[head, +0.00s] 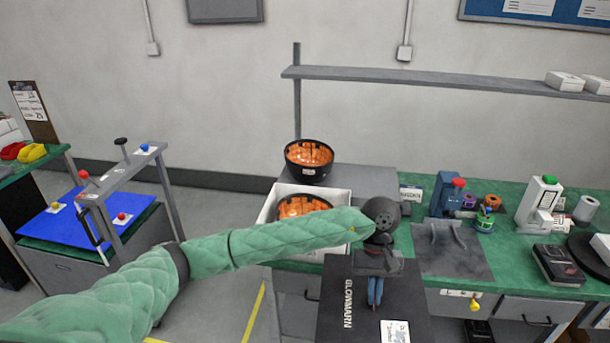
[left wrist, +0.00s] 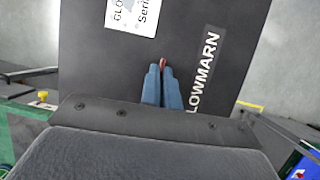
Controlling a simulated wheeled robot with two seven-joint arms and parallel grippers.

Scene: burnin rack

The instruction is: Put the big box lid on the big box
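The big box lid (head: 357,327) is a flat black panel marked GLOWMARN with a white serial label. It lies in front of the bench's front edge and also fills the middle of the left wrist view (left wrist: 92,62). My left gripper (head: 374,303) points down over it; its blue fingers (left wrist: 163,72) are nearly together on a small red piece at the lid's middle. The big box looks to be the open white box (head: 272,205) on the bench, left of and beyond the lid. An orange-lined black bowl (head: 303,207) sits in it. My right gripper is not in view.
Another orange-lined bowl (head: 309,158) stands behind the box. Right of the lid, a dark mat (head: 452,256) lies on the green bench top (head: 520,262), with several small devices beyond it. A shelf (head: 430,80) runs along the wall. A blue-topped cart (head: 65,232) stands at left.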

